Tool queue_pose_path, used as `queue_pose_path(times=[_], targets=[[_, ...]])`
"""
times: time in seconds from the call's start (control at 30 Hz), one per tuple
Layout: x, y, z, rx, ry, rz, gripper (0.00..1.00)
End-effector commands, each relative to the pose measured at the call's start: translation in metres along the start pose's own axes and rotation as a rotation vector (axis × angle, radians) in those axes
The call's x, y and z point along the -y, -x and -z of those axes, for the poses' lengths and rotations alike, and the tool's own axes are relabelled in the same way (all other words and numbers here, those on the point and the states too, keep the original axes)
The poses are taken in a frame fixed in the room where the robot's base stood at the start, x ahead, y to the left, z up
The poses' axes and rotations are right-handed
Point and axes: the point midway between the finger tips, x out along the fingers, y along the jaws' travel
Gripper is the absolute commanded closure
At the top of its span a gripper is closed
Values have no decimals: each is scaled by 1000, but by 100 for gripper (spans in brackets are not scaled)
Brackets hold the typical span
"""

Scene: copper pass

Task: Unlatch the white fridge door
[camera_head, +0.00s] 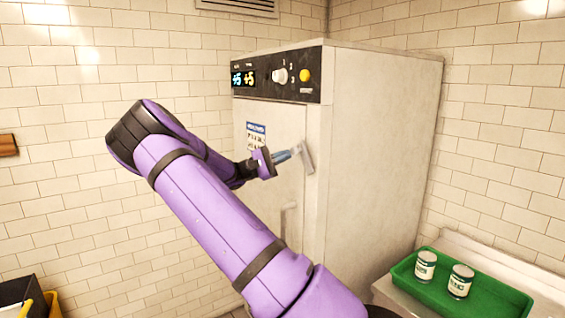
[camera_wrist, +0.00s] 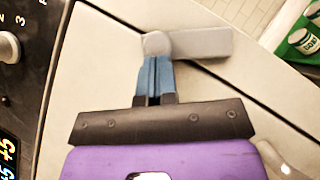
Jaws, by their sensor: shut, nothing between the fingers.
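The white fridge (camera_head: 375,130) stands in the corner, and its front door (camera_head: 270,117) looks closed. A grey latch handle (camera_head: 306,157) sits at the right side of the door. In the wrist view the latch (camera_wrist: 200,43) has a round pivot at its left end and a flat bar running right. My gripper (camera_head: 297,152) is at the latch with its blue fingers together. In the wrist view the fingertips (camera_wrist: 156,60) meet the pivot end of the latch, and I cannot tell whether they touch it. Nothing shows between the fingers.
A control panel (camera_head: 277,76) with a knob, a yellow button and a lit display runs along the fridge top. A green tray (camera_head: 408,283) with two cans stands on a counter at lower right. A black and yellow object (camera_head: 28,300) is at lower left.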

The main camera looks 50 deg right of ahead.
Motion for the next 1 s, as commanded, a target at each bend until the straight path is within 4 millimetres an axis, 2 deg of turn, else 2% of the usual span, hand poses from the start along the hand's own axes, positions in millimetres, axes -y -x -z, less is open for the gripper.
queue_pose_path(times=[0.5,1.0], targets=[[-5,-18,-24,-1,-335,250,100],[-3,-23,-31,0,-443,329,100]])
